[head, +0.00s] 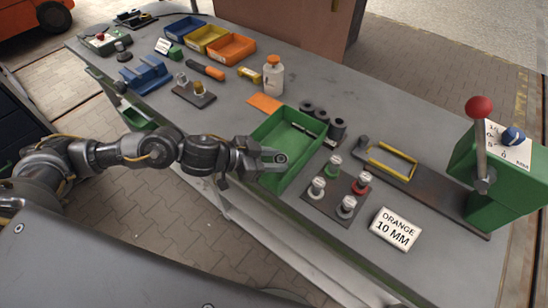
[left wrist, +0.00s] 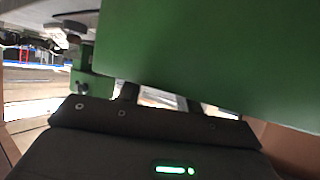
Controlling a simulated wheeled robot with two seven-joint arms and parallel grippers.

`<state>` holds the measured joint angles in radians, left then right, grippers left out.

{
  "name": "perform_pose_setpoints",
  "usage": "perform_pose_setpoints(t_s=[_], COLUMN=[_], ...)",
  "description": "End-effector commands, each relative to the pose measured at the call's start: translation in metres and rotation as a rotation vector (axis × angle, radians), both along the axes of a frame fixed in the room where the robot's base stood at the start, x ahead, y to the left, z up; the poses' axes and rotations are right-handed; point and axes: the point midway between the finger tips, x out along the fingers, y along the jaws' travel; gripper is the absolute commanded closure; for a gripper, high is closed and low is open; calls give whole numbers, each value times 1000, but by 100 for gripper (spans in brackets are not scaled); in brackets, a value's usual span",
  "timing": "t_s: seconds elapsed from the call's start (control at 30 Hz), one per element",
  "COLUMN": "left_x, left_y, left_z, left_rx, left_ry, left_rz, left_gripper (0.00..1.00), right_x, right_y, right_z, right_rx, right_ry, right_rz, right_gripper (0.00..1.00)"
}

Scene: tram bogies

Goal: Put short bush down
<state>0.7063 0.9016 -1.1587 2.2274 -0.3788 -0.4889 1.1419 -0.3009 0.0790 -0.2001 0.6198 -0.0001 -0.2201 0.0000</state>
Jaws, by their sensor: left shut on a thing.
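My left gripper (head: 272,158) is at the near edge of the green tray (head: 262,133), reaching over its near wall. It is shut on a small dark ring-shaped piece, the short bush (head: 281,158), which shows at the fingertips. I cannot tell whether the bush touches the tray. In the left wrist view the green tray (left wrist: 215,50) fills the upper right and hides the fingertips and the bush. A dark rod-like piece lies inside the tray at its far end. My right gripper is not in view.
Several dark bushes (head: 338,128) stand beyond the tray. A board (head: 333,204) with capped posts and an "ORANGE 10 MM" sign (head: 396,229) are to its right. A green lever press (head: 497,165) stands far right. A white bottle (head: 273,77) is behind the orange card (head: 264,103).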

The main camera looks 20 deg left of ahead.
Motion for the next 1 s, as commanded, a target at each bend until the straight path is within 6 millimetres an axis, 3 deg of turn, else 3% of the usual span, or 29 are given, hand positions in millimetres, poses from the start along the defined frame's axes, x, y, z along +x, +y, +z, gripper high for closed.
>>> perform_pose_setpoints(t_s=[0.37, 0.4, 0.47, 0.7, 0.83, 1.0], left_x=[0, 0, -1, -1, -1, -17], left_y=[0, 0, 0, 0, 0, 25], left_z=[-10, -10, -11, -11, 2, 16], left_rx=[1, 2, 3, 6, 5, 7], left_ry=[0, 2, 2, 4, 0, 0], left_rz=[1, 0, 0, -2, -3, 1], left_gripper=[92, 62, 56, 56, 56, 56], right_x=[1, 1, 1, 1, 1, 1], right_y=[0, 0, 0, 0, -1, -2], right_z=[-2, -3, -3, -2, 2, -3], right_rx=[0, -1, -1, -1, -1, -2], right_ry=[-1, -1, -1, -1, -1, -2], right_rz=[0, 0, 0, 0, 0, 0], right_gripper=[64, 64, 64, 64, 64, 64])
